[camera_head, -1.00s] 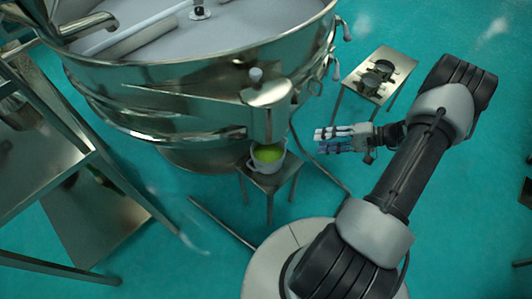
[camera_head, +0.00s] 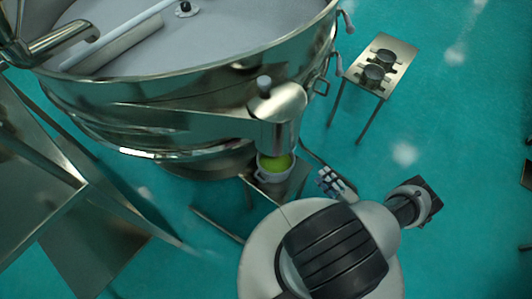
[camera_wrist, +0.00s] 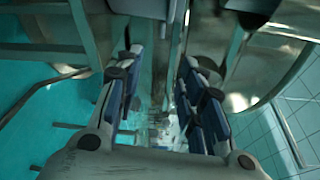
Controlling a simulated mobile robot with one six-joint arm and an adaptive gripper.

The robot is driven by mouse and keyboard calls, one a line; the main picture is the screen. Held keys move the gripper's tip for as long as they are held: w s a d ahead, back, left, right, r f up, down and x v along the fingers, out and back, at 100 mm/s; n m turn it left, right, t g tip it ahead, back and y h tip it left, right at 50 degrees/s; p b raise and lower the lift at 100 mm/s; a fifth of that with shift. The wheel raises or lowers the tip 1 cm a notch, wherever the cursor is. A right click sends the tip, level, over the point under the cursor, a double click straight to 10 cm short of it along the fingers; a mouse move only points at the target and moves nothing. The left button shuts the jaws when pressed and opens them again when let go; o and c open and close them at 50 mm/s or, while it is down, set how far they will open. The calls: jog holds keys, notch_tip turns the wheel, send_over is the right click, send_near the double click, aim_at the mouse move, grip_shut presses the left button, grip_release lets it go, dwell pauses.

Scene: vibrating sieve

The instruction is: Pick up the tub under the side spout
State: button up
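The tub (camera_head: 262,174) is a small pale pot with green contents, upright on a small steel stand (camera_head: 293,187). It is directly below the side spout (camera_head: 283,115) of the large steel sieve (camera_head: 190,125), which hides part of its rim. My gripper (camera_head: 331,182) is just right of the tub in the head view, apart from it. In the wrist view my gripper (camera_wrist: 165,88) has its fingers spread wide, with nothing held between them. I cannot make out the tub clearly in the wrist view.
A steel frame with shelves (camera_head: 50,165) stands at the left. The green floor (camera_head: 450,120) is open on the right. The sieve's body overhangs the stand.

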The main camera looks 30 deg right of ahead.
jog(key=w, duration=0.4)
jog(key=w+a+b, duration=0.1)
jog(key=w, duration=0.2)
jog(key=w+b, duration=0.1)
jog(key=w, duration=0.3)
jog(key=shift+w+a+f, duration=0.3)
jog(key=shift+w, duration=0.05)
jog(key=shift+w+a+b, duration=0.2)
jog(key=shift+w+b, duration=0.2)
jog(key=shift+w, duration=1.1)
jog(key=shift+w+a+b, duration=0.2)
jog(key=shift+w+b, duration=0.15)
jog(key=shift+w, duration=1.15)
jog(key=shift+c, duration=0.2)
grip_shut()
jog(key=shift+r, duration=0.1)
